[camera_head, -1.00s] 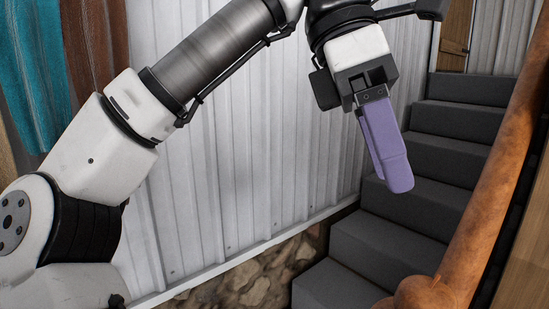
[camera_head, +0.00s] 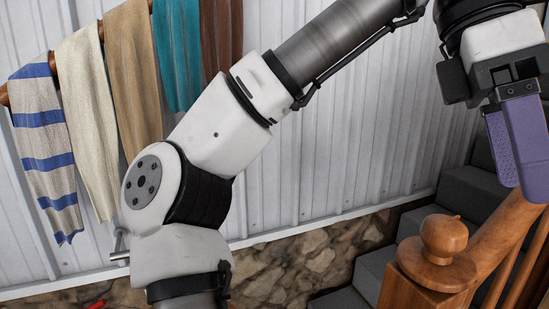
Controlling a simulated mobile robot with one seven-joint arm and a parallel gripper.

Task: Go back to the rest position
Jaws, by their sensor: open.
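My gripper (camera_head: 512,190) is at the upper right of the head view, pointing down, with its purple fingers in front of the grey stairs and the wooden railing. The two fingers show apart, and I see nothing held between them. The right edge of the frame cuts off part of the gripper. My white and grey arm crosses the picture from the lower middle up to the right.
Several towels (camera_head: 90,130) hang on a wooden bar at the left on a white corrugated wall (camera_head: 330,170). A stone base (camera_head: 300,260) runs below it. A wooden newel post (camera_head: 440,250) with a railing (camera_head: 505,225) stands by the grey stairs (camera_head: 415,225) at the right.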

